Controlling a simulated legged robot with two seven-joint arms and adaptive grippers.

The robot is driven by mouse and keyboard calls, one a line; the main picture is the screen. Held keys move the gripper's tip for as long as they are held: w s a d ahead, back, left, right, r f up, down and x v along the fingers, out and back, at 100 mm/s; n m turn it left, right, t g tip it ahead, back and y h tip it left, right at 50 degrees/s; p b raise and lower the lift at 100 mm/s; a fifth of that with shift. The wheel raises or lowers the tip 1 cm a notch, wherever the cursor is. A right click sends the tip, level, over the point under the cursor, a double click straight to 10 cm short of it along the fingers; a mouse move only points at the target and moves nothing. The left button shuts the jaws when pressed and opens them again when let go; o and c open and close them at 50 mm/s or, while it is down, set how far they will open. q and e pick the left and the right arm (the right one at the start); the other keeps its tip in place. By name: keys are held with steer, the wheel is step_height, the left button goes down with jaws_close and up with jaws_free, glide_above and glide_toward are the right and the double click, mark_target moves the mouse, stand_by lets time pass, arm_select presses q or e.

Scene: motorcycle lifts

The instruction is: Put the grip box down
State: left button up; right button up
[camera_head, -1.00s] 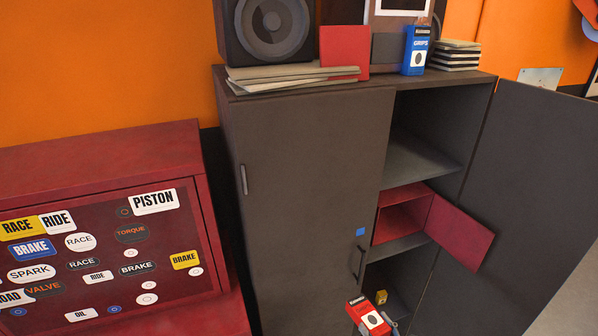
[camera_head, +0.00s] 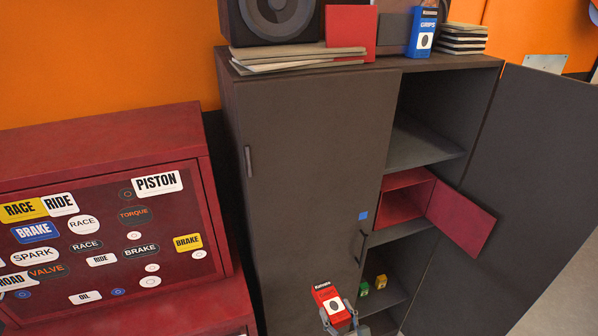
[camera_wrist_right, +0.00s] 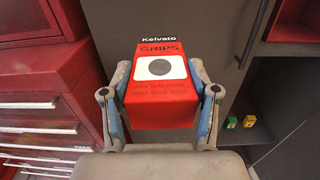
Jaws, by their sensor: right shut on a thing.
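A red grip box (camera_head: 330,303) with a white label is held upright, slightly tilted, in front of the dark cabinet at the bottom of the head view. My right gripper (camera_head: 339,319) is shut on it. In the right wrist view the fingers clasp both sides of the red grip box (camera_wrist_right: 160,97), whose face reads "GRIPS". Nothing is seen under the box. A blue grips box (camera_head: 422,32) stands on the cabinet top. My left gripper is not in view.
The cabinet (camera_head: 305,160) has its right door (camera_head: 500,180) open, showing shelves. A red open compartment (camera_head: 405,200) sits on one shelf, its door swung out. Small yellow (camera_head: 381,281) and green (camera_head: 364,288) boxes sit lower. A red tool chest (camera_head: 190,140) stands left.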

steer(key=d+f+m+t+h, duration=0.1)
steer(key=d+m+h, duration=0.3)
steer(key=d, duration=0.6)
steer(key=shift+s+f+h, duration=0.4)
steer(key=shift+f+h, duration=0.4)
steer(key=shift+h, duration=0.4)
steer(key=shift+d, duration=0.1)
